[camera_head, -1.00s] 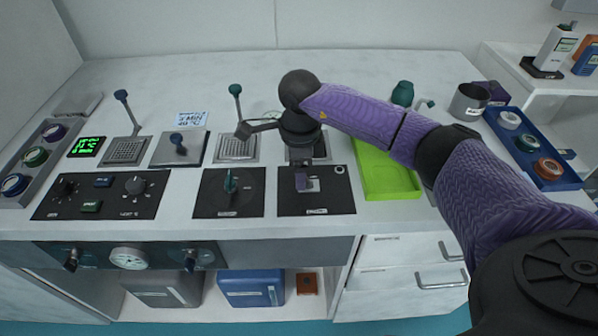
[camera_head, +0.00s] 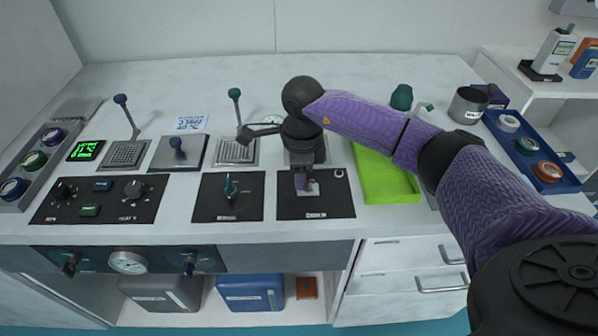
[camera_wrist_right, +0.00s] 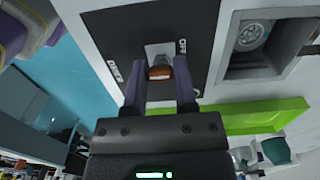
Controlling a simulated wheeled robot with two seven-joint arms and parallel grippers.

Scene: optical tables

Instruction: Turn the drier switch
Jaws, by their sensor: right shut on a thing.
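The drier switch (camera_wrist_right: 160,72) is a small orange-brown toggle on a pale plate in a black panel (camera_wrist_right: 130,28), with OFF lettering beside it in the right wrist view. The same panel is the right-hand black one at the table's front in the head view (camera_head: 335,205); there the pale plate shows beside my fingers and the toggle is mostly hidden. My right gripper (camera_head: 302,184) points down with its purple fingers at the switch. In the right wrist view the fingers (camera_wrist_right: 160,80) stand on either side of the toggle, shut on it. My left gripper is not in view.
A black panel with a green switch (camera_head: 230,190) lies just left. A lime green tray (camera_head: 388,190) lies to the right. Levers on metal plates (camera_head: 236,150) stand behind the panels. A blue tray with several rings (camera_head: 553,182) is at the far right.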

